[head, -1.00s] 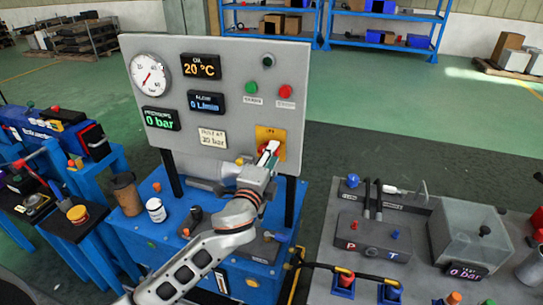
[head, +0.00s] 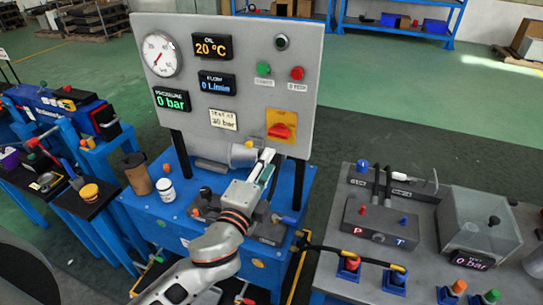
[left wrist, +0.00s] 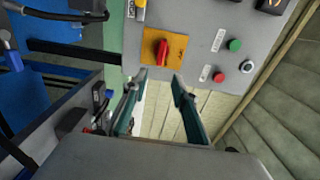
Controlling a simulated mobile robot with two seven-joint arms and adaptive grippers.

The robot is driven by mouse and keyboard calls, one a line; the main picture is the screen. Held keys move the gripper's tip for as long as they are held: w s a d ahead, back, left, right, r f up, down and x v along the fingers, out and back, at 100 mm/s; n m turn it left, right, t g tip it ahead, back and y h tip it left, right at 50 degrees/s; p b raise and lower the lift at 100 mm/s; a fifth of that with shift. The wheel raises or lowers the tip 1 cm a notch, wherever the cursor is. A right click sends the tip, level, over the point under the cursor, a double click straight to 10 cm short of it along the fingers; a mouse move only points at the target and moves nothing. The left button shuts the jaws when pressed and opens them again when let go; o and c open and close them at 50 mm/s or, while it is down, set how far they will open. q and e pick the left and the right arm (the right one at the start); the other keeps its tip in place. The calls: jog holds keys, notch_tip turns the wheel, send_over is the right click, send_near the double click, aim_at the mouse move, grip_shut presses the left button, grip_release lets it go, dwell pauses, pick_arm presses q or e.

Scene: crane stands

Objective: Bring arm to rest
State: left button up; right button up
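My left gripper (head: 266,161) is in front of the lower edge of the grey control panel (head: 258,62), below the red rotary switch (head: 281,131) on its yellow plate. In the left wrist view, its two fingers (left wrist: 160,80) are apart with nothing between them. The red switch (left wrist: 162,50) shows there beyond the fingertips, apart from them. My left arm reaches up from the bottom of the head view over the blue bench (head: 150,219). My right gripper is in neither view.
A brown cup (head: 137,173) and a white jar (head: 166,190) stand on the blue bench left of my arm. A grey bench (head: 335,239) with a clear box (head: 484,223) and hose fittings stands at right. Green floor lies open behind the panel.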

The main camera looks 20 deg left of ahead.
pick_arm(q)
jog(key=shift+s, duration=0.2)
dwell(0.3)
jog(key=s+f+n+g+h, duration=0.1)
jog(key=s+f+n+g, duration=0.25)
jog(key=f, duration=0.75)
jog(key=s+f+n+g, duration=0.2)
jog(key=s+f+n, duration=0.2)
jog(key=f, duration=0.7)
jog(key=s+a+f+n+g, duration=0.1)
jog(key=s+a+f+n, duration=0.1)
jog(key=s+f, duration=0.4)
jog(key=s+a+f+n+g, duration=0.1)
jog(key=s+a+f+n, duration=0.1)
jog(key=s+f+n, duration=0.3)
notch_tip(320, 180, down, 3)
jog(key=shift+s+r, duration=0.2)
jog(key=shift+s, duration=0.7)
